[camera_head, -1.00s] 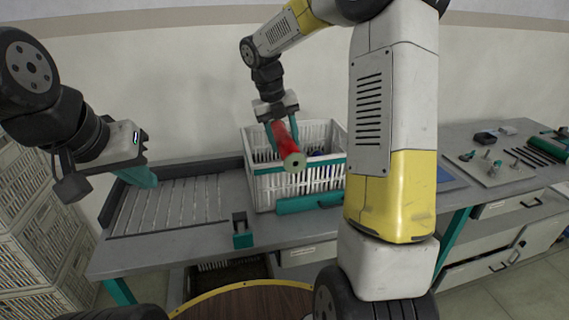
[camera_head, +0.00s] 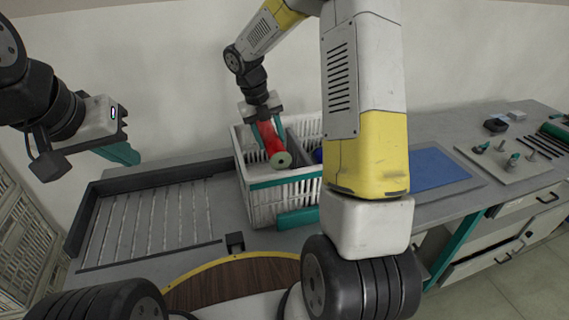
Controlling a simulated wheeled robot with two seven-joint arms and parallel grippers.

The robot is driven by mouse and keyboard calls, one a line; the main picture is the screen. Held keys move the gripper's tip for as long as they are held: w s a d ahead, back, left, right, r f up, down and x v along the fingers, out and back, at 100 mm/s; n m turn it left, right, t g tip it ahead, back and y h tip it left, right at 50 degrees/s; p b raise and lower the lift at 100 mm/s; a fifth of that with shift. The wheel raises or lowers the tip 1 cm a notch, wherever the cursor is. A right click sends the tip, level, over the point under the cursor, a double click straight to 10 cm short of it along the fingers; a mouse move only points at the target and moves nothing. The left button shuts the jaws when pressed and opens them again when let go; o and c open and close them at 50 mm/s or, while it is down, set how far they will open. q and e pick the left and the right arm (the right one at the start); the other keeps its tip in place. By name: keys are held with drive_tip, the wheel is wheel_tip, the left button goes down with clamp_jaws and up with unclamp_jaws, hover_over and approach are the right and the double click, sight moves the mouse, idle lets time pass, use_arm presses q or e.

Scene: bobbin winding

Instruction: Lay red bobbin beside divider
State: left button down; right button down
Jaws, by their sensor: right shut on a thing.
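The red bobbin (camera_head: 269,141) is a red cylinder with a pale, holed end facing me. It is tilted, its near end lower, at the left part of the white slatted crate (camera_head: 285,195). My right gripper (camera_head: 265,134) is shut on the bobbin from above, its teal fingers at the bobbin's sides. A grey divider (camera_head: 295,149) seems to stand inside the crate just right of the bobbin. I cannot tell whether the bobbin touches the crate floor. My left gripper (camera_head: 124,153) hangs at the left, apart from everything; its finger opening is not clear.
A slatted grey tray (camera_head: 150,222) lies left of the crate on the workbench. A blue mat (camera_head: 437,170) and a board with small tools (camera_head: 510,160) lie to the right. My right arm hides the crate's right side. A blue thing (camera_head: 317,155) shows inside the crate.

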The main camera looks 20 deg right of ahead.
drive_tip(key=a+x, duration=0.1)
drive_tip(key=x, duration=0.4)
drive_tip(key=a+x, duration=0.1)
drive_tip(key=x, duration=0.4)
drive_tip(key=a+x, duration=0.1)
drive_tip(key=x, duration=0.4)
drive_tip(key=shift+a+f, duration=0.25)
drive_tip(key=shift+f, duration=0.4)
drive_tip(key=shift+s+f, duration=0.1)
drive_tip(key=shift+f, duration=0.05)
drive_tip(key=c, duration=0.7)
unclamp_jaws()
